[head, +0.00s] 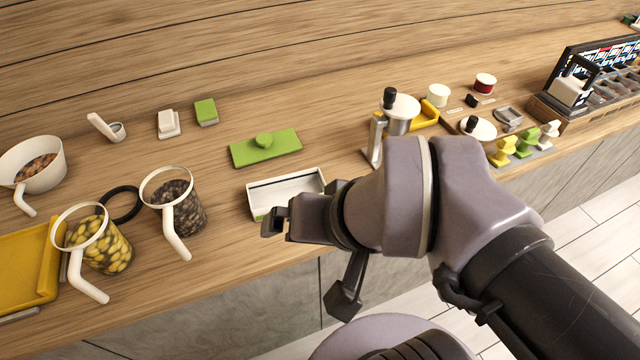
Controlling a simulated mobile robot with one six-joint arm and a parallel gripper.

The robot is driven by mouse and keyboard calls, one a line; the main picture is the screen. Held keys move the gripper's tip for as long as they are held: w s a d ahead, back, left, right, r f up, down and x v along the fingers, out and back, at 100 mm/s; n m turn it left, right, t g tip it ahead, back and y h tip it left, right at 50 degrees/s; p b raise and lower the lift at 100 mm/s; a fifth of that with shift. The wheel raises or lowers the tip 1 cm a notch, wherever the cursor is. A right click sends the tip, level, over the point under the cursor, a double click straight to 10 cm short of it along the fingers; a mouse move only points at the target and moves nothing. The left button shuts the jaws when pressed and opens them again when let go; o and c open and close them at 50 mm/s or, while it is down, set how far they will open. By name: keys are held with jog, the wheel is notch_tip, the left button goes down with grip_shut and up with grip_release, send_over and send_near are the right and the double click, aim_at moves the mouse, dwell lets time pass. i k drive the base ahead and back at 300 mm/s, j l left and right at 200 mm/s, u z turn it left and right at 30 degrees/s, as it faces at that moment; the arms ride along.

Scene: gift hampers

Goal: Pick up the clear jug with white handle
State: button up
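Two clear jugs with white rims and white handles stand on the wooden counter at the left of the head view. One jug (110,252) holds yellow-green pieces, and its handle points toward the front edge. The other jug (190,216), to its right, holds dark pieces, and its handle also points frontward. My gripper (272,222) is right of both jugs and apart from them, over the front of a white tray with a green base (284,188). Its fingers are seen from the side, so their opening is unclear. I see nothing held in it.
A white pot (36,166) and a yellow tray (28,262) stand at the left. A black ring (121,190) lies between the jugs. A green lid (265,147) lies behind the white tray. A chrome-sided pot (398,118) stands further right. Bare counter lies in front of the dark-filled jug.

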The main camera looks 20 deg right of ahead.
aim_at(86, 231)
jog(key=u, duration=1.4)
jog(key=i+j+u, duration=0.15)
jog(key=j, duration=0.15)
jog(key=i+j+u, duration=0.2)
jog(key=j, duration=0.15)
